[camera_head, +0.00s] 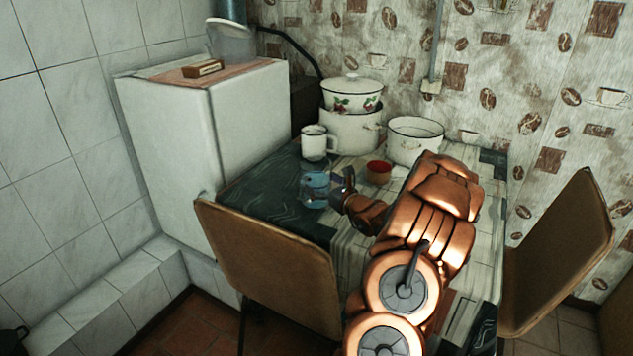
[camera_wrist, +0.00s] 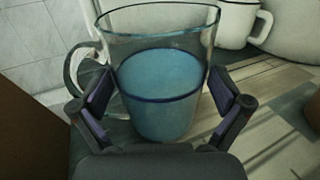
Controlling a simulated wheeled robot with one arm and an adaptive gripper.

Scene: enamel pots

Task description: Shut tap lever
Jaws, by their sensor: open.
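I see no tap lever in either view. A clear glass mug (camera_head: 315,188) with blue liquid stands upright on the table, and it fills the middle of the wrist view (camera_wrist: 160,110). Its handle is on the left in the wrist view. My gripper (camera_head: 340,188) is just right of the mug in the head view. In the wrist view my gripper (camera_wrist: 165,90) is open, with one finger on each side of the mug. I cannot tell whether the fingers touch the glass.
A white enamel mug (camera_head: 314,142), a lidded flowered pot (camera_head: 352,94), an open white pot (camera_head: 415,140) and a small red cup (camera_head: 379,171) stand behind on the table. Chairs flank the table at left (camera_head: 270,265) and right (camera_head: 560,255). A white fridge (camera_head: 250,120) stands left.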

